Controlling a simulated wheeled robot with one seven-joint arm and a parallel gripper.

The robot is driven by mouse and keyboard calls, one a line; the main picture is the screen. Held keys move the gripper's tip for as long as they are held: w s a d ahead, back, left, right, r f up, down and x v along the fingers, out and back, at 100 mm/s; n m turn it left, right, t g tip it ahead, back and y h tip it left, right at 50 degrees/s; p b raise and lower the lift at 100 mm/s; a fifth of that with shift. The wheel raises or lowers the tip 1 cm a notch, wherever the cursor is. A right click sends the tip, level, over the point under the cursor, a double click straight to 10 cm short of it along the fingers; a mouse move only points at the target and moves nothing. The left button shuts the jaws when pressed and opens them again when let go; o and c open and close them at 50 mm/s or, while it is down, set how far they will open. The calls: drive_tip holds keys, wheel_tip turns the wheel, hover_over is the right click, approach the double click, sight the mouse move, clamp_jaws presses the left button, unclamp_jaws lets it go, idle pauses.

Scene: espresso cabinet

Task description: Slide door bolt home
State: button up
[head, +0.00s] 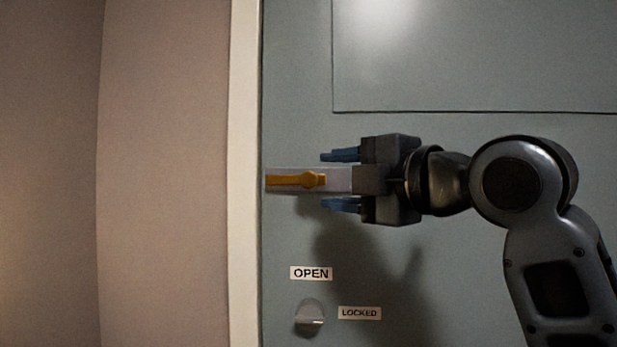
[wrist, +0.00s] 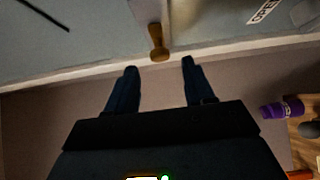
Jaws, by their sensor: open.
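The door (head: 480,70) is grey-green and meets a pale frame strip (head: 244,200) on its left. The bolt (head: 290,180) is a brass-coloured bar with a knob, lying level on a light grey plate (head: 341,180). Its left end shows at the door edge, and I see no part of it over the frame. My gripper (head: 322,180) is open, with one blue finger above the knob's level and one below. In the wrist view, the bolt knob (wrist: 157,45) lies just beyond and between the fingertips (wrist: 159,66). I see no contact.
Below the bolt are an OPEN label (head: 311,273), a round metallic knob (head: 309,317) and a LOCKED label (head: 360,313). A pinkish wall (head: 160,180) runs left of the frame. A purple object (wrist: 282,110) is at the right of the wrist view, near a wooden surface.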

sight(312, 181)
drive_tip(key=shift+p+x, duration=0.75)
drive_tip(key=shift+x, duration=2.45)
drive_tip(key=shift+c, duration=0.5)
clamp_jaws()
drive_tip(key=shift+f, duration=0.1)
